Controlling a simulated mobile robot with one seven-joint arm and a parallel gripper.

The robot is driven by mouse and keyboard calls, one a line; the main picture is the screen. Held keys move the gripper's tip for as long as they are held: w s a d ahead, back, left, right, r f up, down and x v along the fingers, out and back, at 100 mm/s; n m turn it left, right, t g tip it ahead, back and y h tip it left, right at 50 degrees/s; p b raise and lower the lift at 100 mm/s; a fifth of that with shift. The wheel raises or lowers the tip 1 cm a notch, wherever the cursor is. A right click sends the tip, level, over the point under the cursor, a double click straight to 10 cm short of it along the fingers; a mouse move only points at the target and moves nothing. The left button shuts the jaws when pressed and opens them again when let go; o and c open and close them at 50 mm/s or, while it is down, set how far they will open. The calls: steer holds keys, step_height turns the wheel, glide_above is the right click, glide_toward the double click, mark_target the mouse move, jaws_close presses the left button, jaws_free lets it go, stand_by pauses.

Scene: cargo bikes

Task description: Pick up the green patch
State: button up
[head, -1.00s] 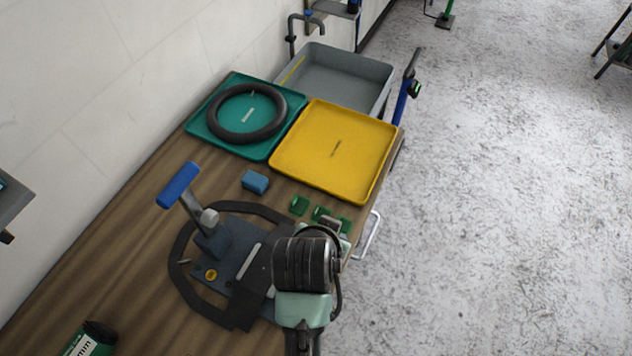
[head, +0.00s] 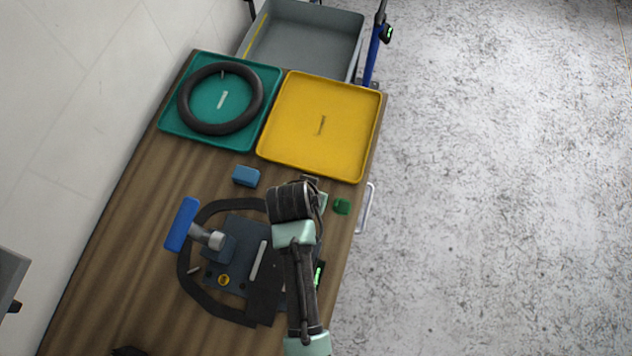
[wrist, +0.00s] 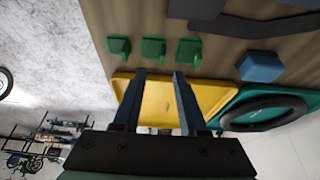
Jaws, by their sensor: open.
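Three small green patches lie in a row on the wooden bench in the wrist view: one at left (wrist: 118,46), one in the middle (wrist: 153,47) and one at right (wrist: 188,50). In the head view only one green patch (head: 342,206) shows clearly, right of my wrist; my arm hides the others. My gripper (wrist: 158,74) is open, with nothing between its fingers. In the wrist view its fingertips appear just below the row, either side of the middle patch's line, apart from the patches. My arm mostly hides the gripper in the head view.
A yellow tray (head: 355,150) lies beyond the patches, beside a teal tray (head: 265,75) holding a black tyre (head: 183,101). A blue block (head: 246,176) sits nearby. A dark fixture with a blue-handled clamp (head: 181,226) and a black strap (head: 188,282) occupy the bench left of my arm.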

steer(key=shift+s+d+f, duration=0.1)
steer(key=shift+f, duration=0.15)
steer(key=shift+a+p+x, duration=0.15)
steer(key=shift+p+x, duration=0.15)
steer(key=shift+x, duration=0.9)
steer(key=shift+a+p+x, duration=0.15)
steer(key=shift+p+x, duration=0.1)
steer(key=shift+x, duration=1)
jaws_close()
